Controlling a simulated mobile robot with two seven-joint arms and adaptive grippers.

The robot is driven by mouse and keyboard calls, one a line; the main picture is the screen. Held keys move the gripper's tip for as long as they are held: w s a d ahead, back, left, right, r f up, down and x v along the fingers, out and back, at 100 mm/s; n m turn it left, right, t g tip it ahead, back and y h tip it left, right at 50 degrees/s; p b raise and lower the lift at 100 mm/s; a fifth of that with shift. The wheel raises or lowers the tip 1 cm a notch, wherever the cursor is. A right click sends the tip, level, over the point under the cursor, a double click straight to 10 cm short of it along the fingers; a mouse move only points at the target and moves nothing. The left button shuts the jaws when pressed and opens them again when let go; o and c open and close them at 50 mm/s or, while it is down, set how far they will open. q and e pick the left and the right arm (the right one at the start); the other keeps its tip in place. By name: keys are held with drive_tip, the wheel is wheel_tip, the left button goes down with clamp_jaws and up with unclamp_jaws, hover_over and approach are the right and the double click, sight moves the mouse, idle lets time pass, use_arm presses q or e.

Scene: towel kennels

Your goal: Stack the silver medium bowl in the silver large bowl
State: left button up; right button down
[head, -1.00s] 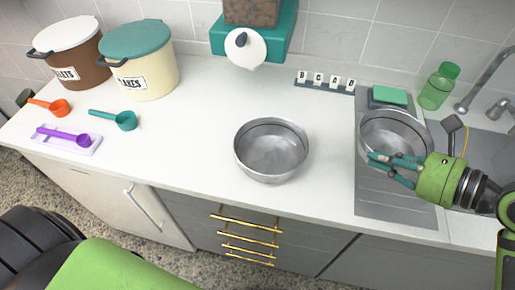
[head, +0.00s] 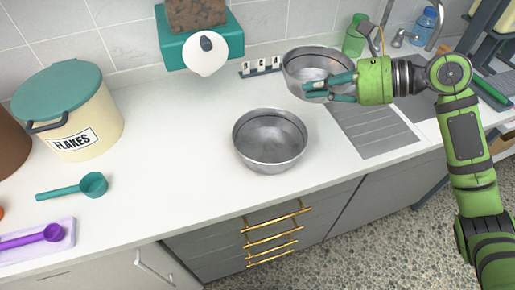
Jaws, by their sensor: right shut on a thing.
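A silver bowl (head: 271,136), which I take as the large one, stands upright and empty on the white counter. My right gripper (head: 310,90) is shut on the near rim of another silver bowl (head: 312,62), which I take as the medium one. It is held upright, behind and to the right of the standing bowl and apart from it. The two look close in size here. The gripper fingers cover part of the held bowl's near side. My left gripper is not in view.
A grey drainboard (head: 372,130) lies to the right, with a green bottle (head: 355,35) behind. A letter rack (head: 262,66) and teal dispenser (head: 200,38) stand at the back. A flakes bin (head: 70,115) and teal scoop (head: 75,188) are left. Counter around the standing bowl is clear.

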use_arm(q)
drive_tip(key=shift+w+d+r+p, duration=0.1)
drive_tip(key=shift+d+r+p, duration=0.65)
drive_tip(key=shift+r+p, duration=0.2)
use_arm(e)
drive_tip(key=s+a+f, duration=0.4)
drive_tip(key=a+f, duration=0.6)
drive_tip(key=shift+s+f, duration=0.2)
drive_tip(key=shift+f, duration=0.15)
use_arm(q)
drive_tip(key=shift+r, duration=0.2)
use_arm(e)
drive_tip(key=shift+d+f, duration=0.1)
drive_tip(key=shift+f, duration=0.15)
use_arm(q)
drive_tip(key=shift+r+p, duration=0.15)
drive_tip(key=shift+p, duration=0.15)
use_arm(e)
drive_tip(key=shift+f, duration=0.35)
drive_tip(key=c, duration=1.4)
unclamp_jaws()
drive_tip(key=shift+o, duration=0.2)
